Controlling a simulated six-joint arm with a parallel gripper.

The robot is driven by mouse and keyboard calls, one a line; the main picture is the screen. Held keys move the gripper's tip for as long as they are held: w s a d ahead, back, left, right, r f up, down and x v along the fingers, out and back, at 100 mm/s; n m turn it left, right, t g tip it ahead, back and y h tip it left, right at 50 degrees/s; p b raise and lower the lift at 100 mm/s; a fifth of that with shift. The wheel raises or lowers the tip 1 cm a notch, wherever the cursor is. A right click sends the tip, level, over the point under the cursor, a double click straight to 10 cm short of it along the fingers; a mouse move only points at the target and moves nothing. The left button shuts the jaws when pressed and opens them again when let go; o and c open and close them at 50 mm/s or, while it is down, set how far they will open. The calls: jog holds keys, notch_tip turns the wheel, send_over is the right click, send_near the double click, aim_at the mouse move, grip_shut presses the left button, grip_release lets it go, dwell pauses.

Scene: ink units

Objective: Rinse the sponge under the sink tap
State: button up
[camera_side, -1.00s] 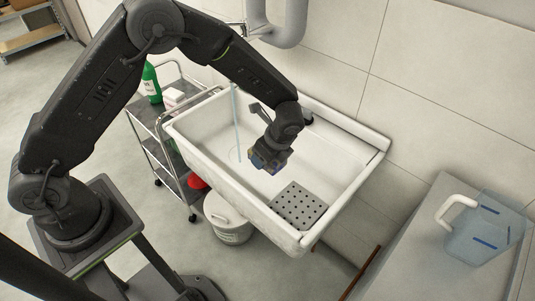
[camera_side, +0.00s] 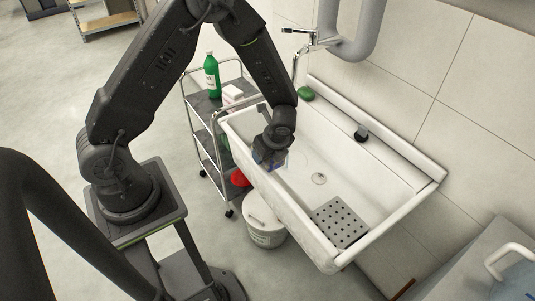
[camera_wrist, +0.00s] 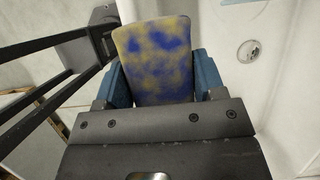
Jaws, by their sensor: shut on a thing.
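My gripper (camera_side: 270,160) is over the left part of the white sink (camera_side: 400,205), near its front wall. It is shut on the sponge (camera_wrist: 155,60), which shows upright between the blue fingers in the wrist view. The sponge is yellowish with large blue stains on its face. In the side view the sponge is small and mostly hidden by the fingers. The metal tap (camera_side: 300,33) is on the wall behind the sink, above and to the right of my gripper. I see no water stream now.
The sink has a round drain (camera_side: 319,179) and a perforated plate (camera_side: 340,222) at its right end. A green object (camera_side: 305,93) and a dark-topped item (camera_side: 361,134) sit on the back ledge. A trolley with a green bottle (camera_side: 212,75) and a white bucket (camera_side: 264,225) stand nearby.

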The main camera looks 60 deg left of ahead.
jog(key=w+a+f, duration=0.1)
jog(key=w+f, duration=0.1)
jog(key=w, duration=0.9)
jog(key=shift+w+a+f, duration=0.2)
jog(key=shift+w+a, duration=0.2)
jog(key=shift+d, duration=0.2)
dwell(0.5)
jog(key=shift+w+d, duration=0.1)
jog(key=shift+d, duration=0.3)
jog(key=shift+a, duration=0.1)
jog(key=shift+a, duration=0.5)
jog(key=shift+d, duration=0.1)
jog(key=shift+d, duration=0.5)
